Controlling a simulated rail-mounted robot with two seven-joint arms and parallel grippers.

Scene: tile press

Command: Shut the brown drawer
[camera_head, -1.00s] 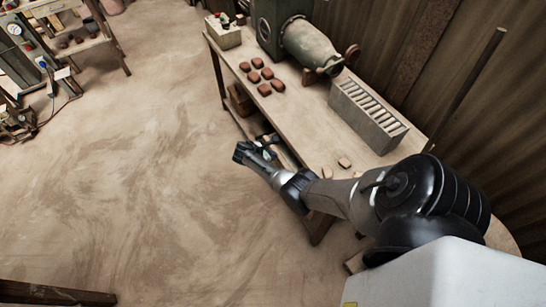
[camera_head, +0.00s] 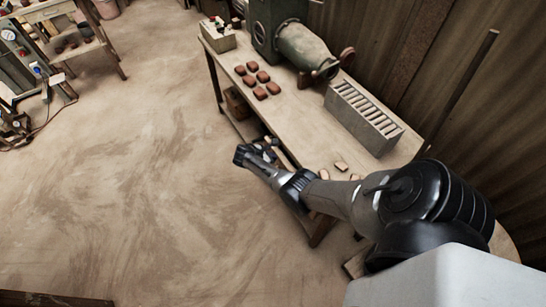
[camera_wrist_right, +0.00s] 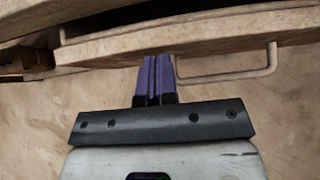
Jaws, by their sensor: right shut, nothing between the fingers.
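The brown drawer shows in the right wrist view as a pale brown wooden front (camera_wrist_right: 225,38) with a bar handle (camera_wrist_right: 228,76). A dark gap lies behind the front, so it looks partly open. My right gripper (camera_wrist_right: 154,58) is shut and empty. Its purple fingertips are at the drawer front, left of the handle; I cannot tell whether they touch. In the head view my right gripper (camera_head: 240,155) is beside the workbench's front edge, and my arm covers much of that area. My left gripper is not in view.
The workbench (camera_head: 300,125) carries several brown tiles (camera_head: 260,88), a grey slotted block (camera_head: 362,118) and a green machine (camera_head: 300,45). A brown box (camera_head: 238,104) is on its lower shelf. The floor (camera_head: 140,180) to the left is clear.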

